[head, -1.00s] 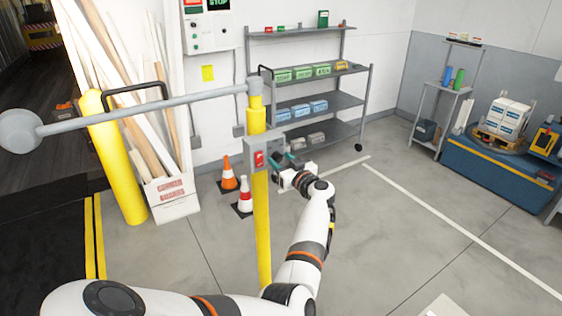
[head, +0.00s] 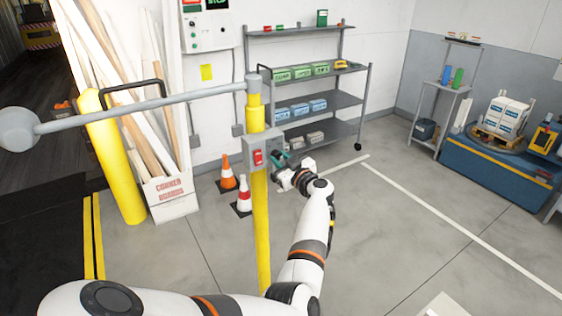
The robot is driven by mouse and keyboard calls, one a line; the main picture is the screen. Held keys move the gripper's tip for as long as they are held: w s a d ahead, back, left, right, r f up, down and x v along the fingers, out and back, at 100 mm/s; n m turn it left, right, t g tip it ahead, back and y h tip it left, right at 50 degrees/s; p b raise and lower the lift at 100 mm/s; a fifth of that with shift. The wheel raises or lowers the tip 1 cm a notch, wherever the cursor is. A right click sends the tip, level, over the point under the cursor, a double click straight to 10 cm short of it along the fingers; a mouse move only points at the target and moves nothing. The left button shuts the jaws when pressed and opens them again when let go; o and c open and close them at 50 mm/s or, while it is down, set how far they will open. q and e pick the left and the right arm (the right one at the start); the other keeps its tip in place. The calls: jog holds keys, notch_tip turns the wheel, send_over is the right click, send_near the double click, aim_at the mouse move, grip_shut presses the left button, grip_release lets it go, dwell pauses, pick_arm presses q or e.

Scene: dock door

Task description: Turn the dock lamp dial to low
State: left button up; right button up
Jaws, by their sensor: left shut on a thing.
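The dock lamp (head: 18,130) is a grey round head on a long grey arm (head: 150,107), carried by a yellow post (head: 261,225). A grey control box (head: 263,146) with a red switch (head: 258,158) is fixed to the post. My left gripper (head: 281,160) is at the right side of this box, its dark fingertips against it. It is shut on what appears to be the dial, which the fingers hide. The dial's setting cannot be read. My right gripper is not in view.
Two traffic cones (head: 228,178) stand left of the post. A box of corner boards (head: 171,197) and a yellow bollard (head: 124,180) are further left. A grey shelf rack (head: 335,103) stands behind. The floor on the right is mostly clear.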

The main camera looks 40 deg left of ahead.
pick_arm(q)
jog(key=n+b, duration=0.8)
jog(key=n, duration=0.6)
jog(key=shift+f+n, duration=0.1)
jog(key=shift+n, duration=0.2)
jog(key=shift+r+n+b, duration=0.2)
jog(key=shift+n+b, duration=1.95)
jog(key=shift+n, duration=0.25)
jog(key=o, duration=1)
